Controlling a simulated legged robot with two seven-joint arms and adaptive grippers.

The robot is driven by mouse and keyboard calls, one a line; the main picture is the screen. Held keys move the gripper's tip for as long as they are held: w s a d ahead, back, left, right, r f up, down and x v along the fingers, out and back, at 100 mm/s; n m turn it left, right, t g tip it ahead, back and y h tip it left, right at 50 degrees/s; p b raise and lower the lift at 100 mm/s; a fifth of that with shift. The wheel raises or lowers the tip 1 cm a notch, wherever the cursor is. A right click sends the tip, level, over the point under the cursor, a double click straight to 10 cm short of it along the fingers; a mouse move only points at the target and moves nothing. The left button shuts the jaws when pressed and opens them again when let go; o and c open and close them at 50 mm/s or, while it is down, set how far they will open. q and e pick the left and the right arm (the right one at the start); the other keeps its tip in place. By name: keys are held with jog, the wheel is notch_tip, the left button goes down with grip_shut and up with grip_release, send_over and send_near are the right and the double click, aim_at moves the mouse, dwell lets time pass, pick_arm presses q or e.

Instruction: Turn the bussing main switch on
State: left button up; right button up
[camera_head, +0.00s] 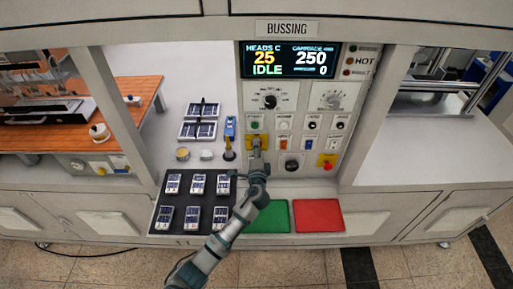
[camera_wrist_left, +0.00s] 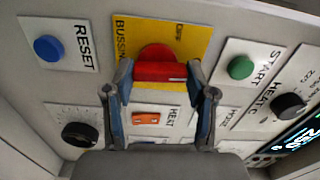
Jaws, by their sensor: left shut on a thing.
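The bussing main switch (camera_wrist_left: 160,72) is a red rotary knob with a bar handle on a yellow plate (camera_wrist_left: 192,36) in the left wrist view. My left gripper (camera_wrist_left: 162,78) is shut on the bar, one finger at each end. In the head view my left gripper (camera_head: 256,150) reaches up to the yellow plate (camera_head: 263,140) low on the control panel and hides most of the knob. Lettering on the plate is partly covered. The display (camera_head: 290,60) reads IDLE, 25 and 250. My right gripper is not in view.
Close around the switch are a blue reset button (camera_wrist_left: 48,48), a green start button (camera_wrist_left: 240,67), an orange heat switch (camera_wrist_left: 146,118) and a black dial (camera_wrist_left: 79,134). A red button on yellow (camera_head: 327,161) sits at right. Green (camera_head: 268,217) and red (camera_head: 318,215) mats lie below.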

pick_arm(q)
jog(key=shift+f+m, duration=0.25)
jog(key=shift+m, duration=0.35)
jog(key=o, duration=1)
jog(key=shift+d, duration=0.1)
jog(key=shift+o, duration=0.8)
jog(key=shift+d, duration=0.1)
jog(key=shift+r, duration=0.1)
jog(key=s, duration=1.1)
jog(key=shift+s, duration=0.4)
